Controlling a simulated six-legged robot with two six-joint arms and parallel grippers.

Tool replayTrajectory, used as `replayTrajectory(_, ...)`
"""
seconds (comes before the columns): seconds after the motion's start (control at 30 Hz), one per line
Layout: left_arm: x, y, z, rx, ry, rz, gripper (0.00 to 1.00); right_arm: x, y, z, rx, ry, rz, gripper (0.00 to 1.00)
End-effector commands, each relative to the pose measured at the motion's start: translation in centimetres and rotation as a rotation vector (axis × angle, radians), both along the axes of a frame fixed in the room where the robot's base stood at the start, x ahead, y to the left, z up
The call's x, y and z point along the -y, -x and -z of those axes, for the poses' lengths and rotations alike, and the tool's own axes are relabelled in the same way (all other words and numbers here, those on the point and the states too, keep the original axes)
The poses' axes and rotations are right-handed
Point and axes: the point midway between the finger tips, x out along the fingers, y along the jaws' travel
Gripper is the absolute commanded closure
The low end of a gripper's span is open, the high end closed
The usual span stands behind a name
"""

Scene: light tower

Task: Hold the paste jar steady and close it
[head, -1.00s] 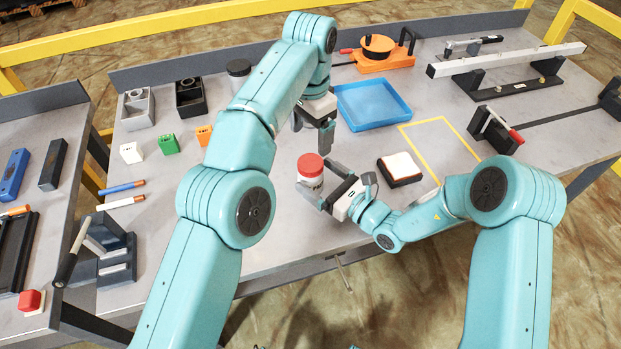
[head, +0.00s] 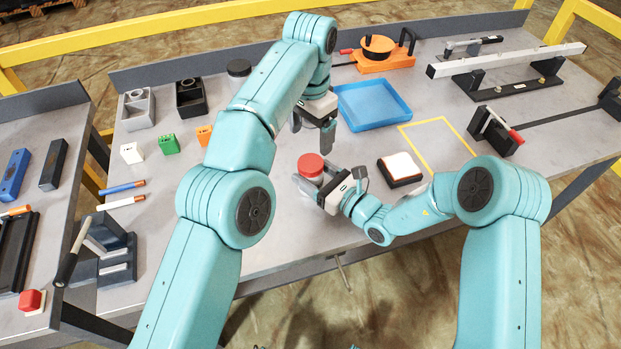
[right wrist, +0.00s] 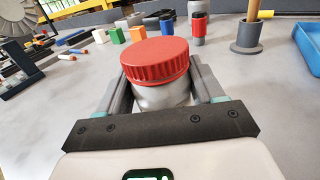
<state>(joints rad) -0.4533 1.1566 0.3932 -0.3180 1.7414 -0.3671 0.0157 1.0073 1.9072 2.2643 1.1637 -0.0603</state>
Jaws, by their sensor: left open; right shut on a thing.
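The paste jar (right wrist: 163,96) has a pale body and a ribbed red lid (right wrist: 155,60) on top. In the head view the red lid (head: 310,165) shows above the table, with most of the body hidden by my right gripper. My right gripper (head: 312,182) is shut on the jar's body, with one finger on each side in the right wrist view. The jar stands upright; the lid looks slightly tilted, and I cannot tell how tightly it sits. My left gripper (head: 313,128) is open and empty, pointing down over the table behind the jar.
A blue tray (head: 372,104) lies behind and right of the jar. A black pad with a white top (head: 399,168) lies right of it, near my right forearm. A yellow outlined area (head: 440,147) is empty. Small coloured blocks (head: 168,145) stand to the left.

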Motion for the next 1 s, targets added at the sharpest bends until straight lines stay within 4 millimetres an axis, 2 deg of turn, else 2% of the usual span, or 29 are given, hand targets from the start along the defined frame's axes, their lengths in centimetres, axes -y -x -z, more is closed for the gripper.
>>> replayTrajectory(0.3,-0.01,0.00,-0.03,0.000,0.000,-0.646,0.16,0.05,-0.02,0.04,-0.001,0.001,0.001,1.00)
replayTrajectory(0.5,-0.01,-0.01,-0.03,0.000,0.000,-0.984,0.16,0.06,-0.03,0.05,-0.001,0.001,0.002,1.00)
replayTrajectory(0.7,-0.01,-0.02,-0.01,0.000,0.000,-1.105,0.16,0.06,-0.02,0.05,-0.001,0.001,0.002,1.00)
replayTrajectory(1.0,-0.01,-0.02,0.06,0.000,0.000,-1.106,0.16,0.06,-0.02,0.06,-0.001,0.001,0.002,1.00)
